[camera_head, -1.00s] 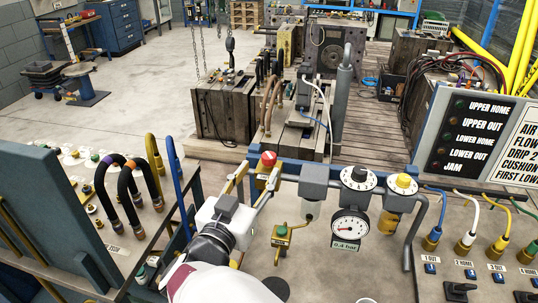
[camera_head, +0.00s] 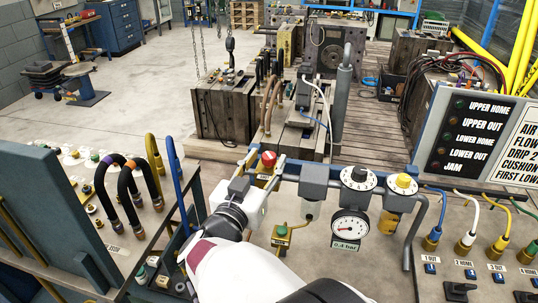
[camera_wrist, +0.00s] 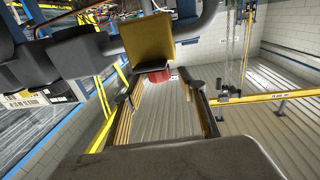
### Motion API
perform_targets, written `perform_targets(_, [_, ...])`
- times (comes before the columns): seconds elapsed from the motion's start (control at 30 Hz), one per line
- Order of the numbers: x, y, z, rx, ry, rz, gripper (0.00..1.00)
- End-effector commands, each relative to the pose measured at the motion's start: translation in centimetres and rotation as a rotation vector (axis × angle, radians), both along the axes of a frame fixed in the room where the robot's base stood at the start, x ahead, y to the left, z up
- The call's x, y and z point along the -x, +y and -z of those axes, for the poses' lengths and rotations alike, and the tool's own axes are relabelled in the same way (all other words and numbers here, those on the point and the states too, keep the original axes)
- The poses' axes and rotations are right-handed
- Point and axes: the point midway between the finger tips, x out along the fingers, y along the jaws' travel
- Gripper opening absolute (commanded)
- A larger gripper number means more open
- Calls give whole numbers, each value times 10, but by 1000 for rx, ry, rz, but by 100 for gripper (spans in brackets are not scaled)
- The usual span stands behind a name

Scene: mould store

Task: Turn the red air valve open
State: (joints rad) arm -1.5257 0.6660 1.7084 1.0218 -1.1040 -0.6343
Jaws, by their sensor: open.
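The red air valve (camera_head: 268,158) is a round red knob on a yellow body at the left end of the grey pipe assembly. My gripper (camera_head: 265,163) is open, with one finger on each side of the knob, seen from the head. In the wrist view the red knob (camera_wrist: 158,77) shows between the tips of my open gripper (camera_wrist: 160,84), partly hidden below a yellow block. I cannot tell whether either finger touches the knob.
A grey regulator block (camera_head: 314,180) sits close to the right of the valve. Further right are a black dial (camera_head: 358,177), a yellow knob (camera_head: 404,181) and a pressure gauge (camera_head: 350,224) marked 0.4 bar. A blue hose (camera_head: 175,172) rises at the left.

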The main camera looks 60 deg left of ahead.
Motion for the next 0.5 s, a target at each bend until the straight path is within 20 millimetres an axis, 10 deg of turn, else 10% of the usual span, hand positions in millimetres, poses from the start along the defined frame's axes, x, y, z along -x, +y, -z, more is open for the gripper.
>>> perform_targets(0.5, [-22, 17, -1, -1, 0, -2, 40])
